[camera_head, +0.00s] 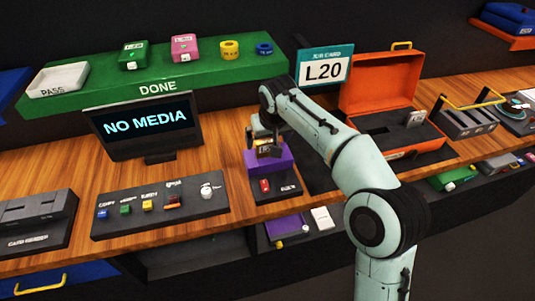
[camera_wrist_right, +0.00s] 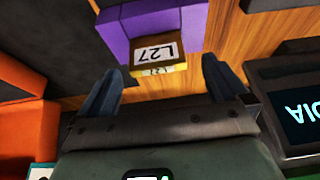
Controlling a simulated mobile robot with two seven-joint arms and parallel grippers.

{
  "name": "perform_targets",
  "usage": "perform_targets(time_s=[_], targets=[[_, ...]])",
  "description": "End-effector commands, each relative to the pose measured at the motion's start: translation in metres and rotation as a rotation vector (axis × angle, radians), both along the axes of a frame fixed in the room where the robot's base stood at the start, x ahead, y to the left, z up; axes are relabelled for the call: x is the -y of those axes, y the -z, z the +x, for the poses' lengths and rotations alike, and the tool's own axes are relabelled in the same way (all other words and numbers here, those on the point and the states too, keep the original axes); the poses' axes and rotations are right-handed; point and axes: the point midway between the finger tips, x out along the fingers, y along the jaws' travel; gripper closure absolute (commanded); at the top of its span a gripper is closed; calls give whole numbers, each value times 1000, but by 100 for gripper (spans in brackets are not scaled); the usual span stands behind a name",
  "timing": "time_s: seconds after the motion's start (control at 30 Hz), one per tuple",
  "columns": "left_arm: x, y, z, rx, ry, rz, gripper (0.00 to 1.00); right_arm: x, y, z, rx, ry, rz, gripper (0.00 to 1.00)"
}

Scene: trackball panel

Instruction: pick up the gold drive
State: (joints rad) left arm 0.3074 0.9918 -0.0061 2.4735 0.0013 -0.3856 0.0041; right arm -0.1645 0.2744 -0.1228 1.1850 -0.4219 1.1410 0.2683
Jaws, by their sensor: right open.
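In the right wrist view a brown drive with a yellow-gold edge (camera_wrist_right: 165,69) carries white L27 labels. It sits in the purple block (camera_wrist_right: 190,20), which also shows in the head view (camera_head: 285,158). My right gripper (camera_head: 264,142) is over the purple block in the head view and hides most of the drive there. In the right wrist view this gripper (camera_wrist_right: 162,84) is open, one finger on each side of the drive's near end, with gaps on both sides. It holds nothing. My left gripper is out of view.
A NO MEDIA screen (camera_head: 146,120) stands left of the purple block. An open orange case (camera_head: 378,82) and an L20 card (camera_head: 325,66) are to the right. A dark panel (camera_head: 160,213) with small coloured pieces lies in front.

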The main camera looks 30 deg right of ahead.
Motion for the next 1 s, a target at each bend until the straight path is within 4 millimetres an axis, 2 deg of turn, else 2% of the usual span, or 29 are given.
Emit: perform_targets(time_s=[0.17, 0.4, 0.63, 0.8, 1.0], targets=[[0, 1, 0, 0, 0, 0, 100, 4, 15, 6, -3, 2, -1, 0], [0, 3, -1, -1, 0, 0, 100, 8, 45, 19, -2, 0, 0, 0], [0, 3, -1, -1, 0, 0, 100, 8, 47, 21, 1, 0, 0, 0], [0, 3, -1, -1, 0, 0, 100, 8, 46, 20, 1, 0, 0, 55], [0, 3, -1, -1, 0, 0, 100, 8, 46, 21, 2, 0, 0, 57]])
